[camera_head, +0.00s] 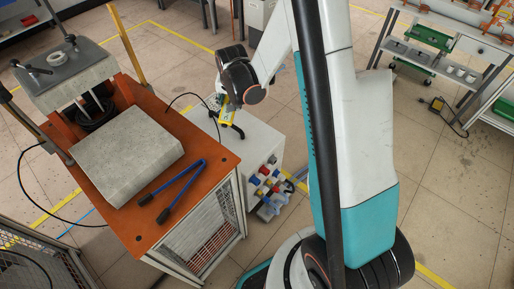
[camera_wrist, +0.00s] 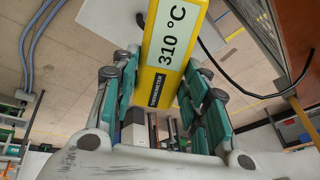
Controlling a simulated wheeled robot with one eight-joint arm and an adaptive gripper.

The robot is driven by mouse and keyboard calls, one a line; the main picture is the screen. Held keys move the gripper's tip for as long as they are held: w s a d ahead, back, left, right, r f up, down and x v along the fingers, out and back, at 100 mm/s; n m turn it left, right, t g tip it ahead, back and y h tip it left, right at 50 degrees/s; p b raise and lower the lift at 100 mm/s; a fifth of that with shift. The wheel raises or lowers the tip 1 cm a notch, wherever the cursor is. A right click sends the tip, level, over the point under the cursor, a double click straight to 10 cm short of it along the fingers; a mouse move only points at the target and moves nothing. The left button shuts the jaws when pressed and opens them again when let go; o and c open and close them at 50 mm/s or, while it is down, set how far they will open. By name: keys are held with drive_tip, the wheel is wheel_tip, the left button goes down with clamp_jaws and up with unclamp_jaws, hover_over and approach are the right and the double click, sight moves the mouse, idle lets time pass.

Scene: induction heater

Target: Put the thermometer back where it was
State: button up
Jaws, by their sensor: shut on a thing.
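The thermometer is a yellow box with a pale display reading 310 °C. In the head view my gripper (camera_head: 223,108) is over the top of the white cabinet (camera_head: 262,136), right of the orange bench. I cannot tell whether the thermometer touches the cabinet top.
The orange bench (camera_head: 222,165) bears a grey slab (camera_head: 125,155) and blue-handled tongs (camera_head: 172,184). A black cable (camera_head: 185,97) curves near the cabinet. Coloured plugs (camera_head: 268,178) stick out of the cabinet's front. Shelves with green bins (camera_head: 431,37) stand at the upper right; the floor before them is mostly clear.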

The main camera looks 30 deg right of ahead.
drive_tip(key=w+d+f+m+g+y+b, duration=0.1)
drive_tip(key=w+d+f+m+g+b, duration=0.2)
drive_tip(key=d+f+m, duration=1.3)
drive_tip(key=f+m+b, duration=0.1)
drive_tip(key=f+b, duration=0.1)
drive_tip(key=f, duration=0.5)
drive_tip(key=a+f+m+g+b, duration=0.1)
drive_tip(key=f+b, duration=0.1)
drive_tip(key=f, duration=0.5)
drive_tip(key=a+f+m+b, duration=0.1)
drive_tip(key=f+b, duration=0.1)
drive_tip(key=f, duration=0.5)
drive_tip(key=shift+s+a+m+b, duration=0.1)
drive_tip(key=shift+s+m+b, duration=0.2)
drive_tip(key=shift+s, duration=0.05)
drive_tip(key=o, duration=1.1)
